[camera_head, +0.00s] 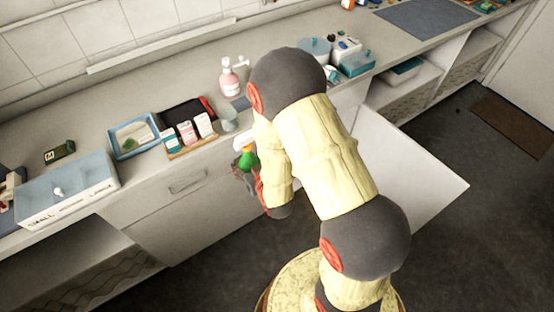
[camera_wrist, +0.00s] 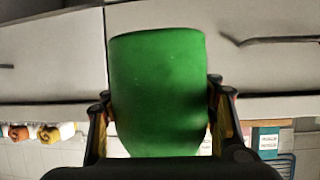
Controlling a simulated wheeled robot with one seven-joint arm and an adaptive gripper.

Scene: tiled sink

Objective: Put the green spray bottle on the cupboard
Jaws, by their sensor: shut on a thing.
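The green spray bottle (camera_head: 247,160) has a white spray head and is in my gripper (camera_head: 246,176), in front of the counter's front face. In the wrist view the green bottle (camera_wrist: 158,90) fills the middle, with the two fingers of my gripper (camera_wrist: 162,112) on either side of it. My gripper is shut on the bottle. My arm covers part of the bottle and gripper in the head view. The cupboard counter (camera_head: 90,187) runs along the tiled wall, and its top stands behind the bottle.
A pink-white soap bottle (camera_head: 228,78), a clear cup (camera_head: 229,120), small cartons (camera_head: 187,132), a blue tray (camera_head: 136,135) and a blue-lidded box (camera_head: 66,190) stand on the counter. An open white door (camera_head: 410,178) sticks out right of my arm.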

